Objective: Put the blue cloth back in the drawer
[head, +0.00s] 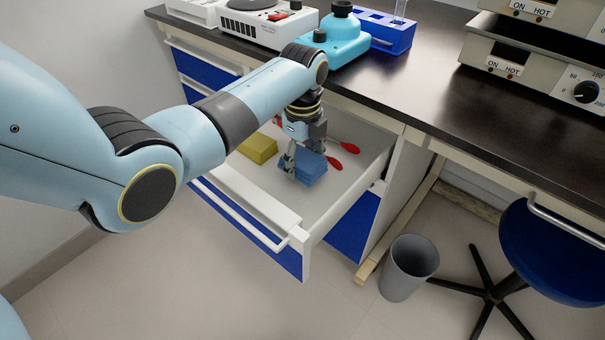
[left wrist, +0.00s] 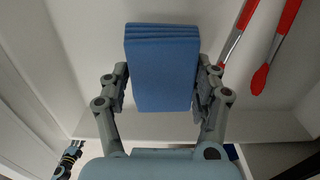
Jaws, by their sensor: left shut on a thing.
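The blue cloth (head: 311,167) is a folded, layered block. My left gripper (head: 304,165) is shut on it, inside the open white drawer (head: 345,175). In the left wrist view the cloth (left wrist: 162,75) sits between the two fingers (left wrist: 162,95), one on each side. The drawer floor (left wrist: 95,60) shows behind it. I cannot tell whether the cloth touches the floor.
A yellow folded cloth (head: 258,148) lies left in the drawer. Red-handled tools (head: 343,146) lie at the right; they also show in the wrist view (left wrist: 260,78). A grey bin (head: 409,268) and blue stool (head: 555,255) stand right of the drawer.

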